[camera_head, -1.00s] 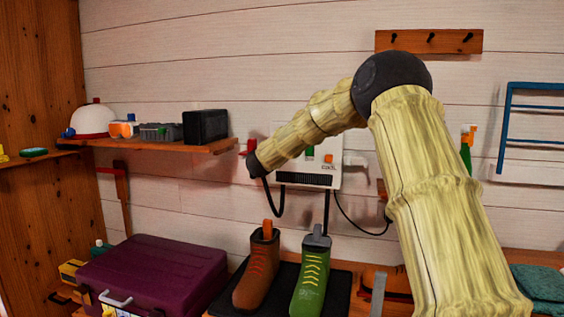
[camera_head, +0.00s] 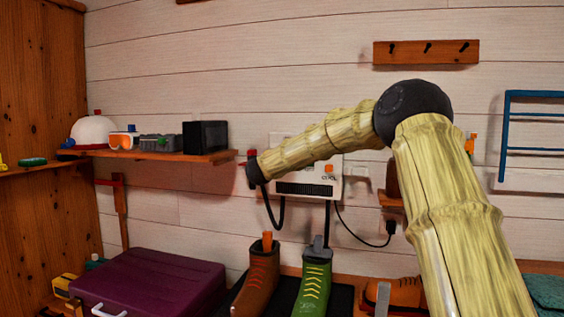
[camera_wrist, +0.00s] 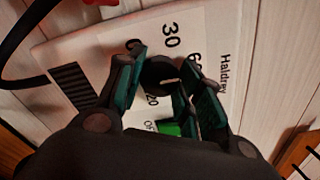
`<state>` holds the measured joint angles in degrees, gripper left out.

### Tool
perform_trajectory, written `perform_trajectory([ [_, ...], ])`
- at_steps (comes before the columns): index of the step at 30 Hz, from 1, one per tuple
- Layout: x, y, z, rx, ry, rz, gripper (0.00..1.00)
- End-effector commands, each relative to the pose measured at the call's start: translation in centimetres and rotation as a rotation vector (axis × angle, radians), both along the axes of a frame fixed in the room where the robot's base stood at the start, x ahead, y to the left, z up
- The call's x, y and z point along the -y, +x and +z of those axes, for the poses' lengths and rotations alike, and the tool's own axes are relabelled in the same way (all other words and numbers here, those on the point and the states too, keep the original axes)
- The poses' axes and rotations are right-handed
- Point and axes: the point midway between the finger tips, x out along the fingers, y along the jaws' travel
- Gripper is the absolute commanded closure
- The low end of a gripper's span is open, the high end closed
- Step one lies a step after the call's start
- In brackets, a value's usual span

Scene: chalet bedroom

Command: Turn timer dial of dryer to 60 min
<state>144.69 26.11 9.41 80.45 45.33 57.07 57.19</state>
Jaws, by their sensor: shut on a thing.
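The dryer is a white wall box (camera_head: 332,186) with a dark vent grille and an orange switch, partly behind my forearm in the head view. Its printed face (camera_wrist: 85,45) fills much of the wrist view, with "30", a partly covered "60", "120" and "Off". The timer dial (camera_wrist: 158,70) is dark and round with a short white mark. My gripper (camera_wrist: 170,82) has its green-padded fingers closed around the dial, one on each side. The fingers cover parts of the scale, so the exact setting cannot be read. In the head view my arm hides the dial and fingers.
A green switch (camera_wrist: 170,129) sits close to my fingers, beside "Off". A black hose (camera_head: 270,212) hangs under the dryer. Boots (camera_head: 313,286) stand below it. A wall shelf (camera_head: 160,155) with several items is on the left; a peg rack (camera_head: 425,52) is above.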

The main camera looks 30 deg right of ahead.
Motion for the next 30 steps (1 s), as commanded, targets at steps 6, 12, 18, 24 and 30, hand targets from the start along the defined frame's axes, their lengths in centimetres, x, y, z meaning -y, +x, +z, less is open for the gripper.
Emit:
perform_trajectory([
  [6, 0.0, 0.0, -0.2, -0.003, 0.001, -0.001, 0.42],
  [12, 0.0, 0.0, -0.1, -0.002, 0.000, 0.000, 0.42],
  [18, -0.4, -0.3, -0.1, -0.001, 0.000, 0.001, 0.42],
  [24, -2.5, -2.1, 0.0, 0.000, 0.000, 0.001, 0.42],
  [30, -5.4, -4.6, 0.0, -0.002, 0.001, 0.001, 0.42],
])
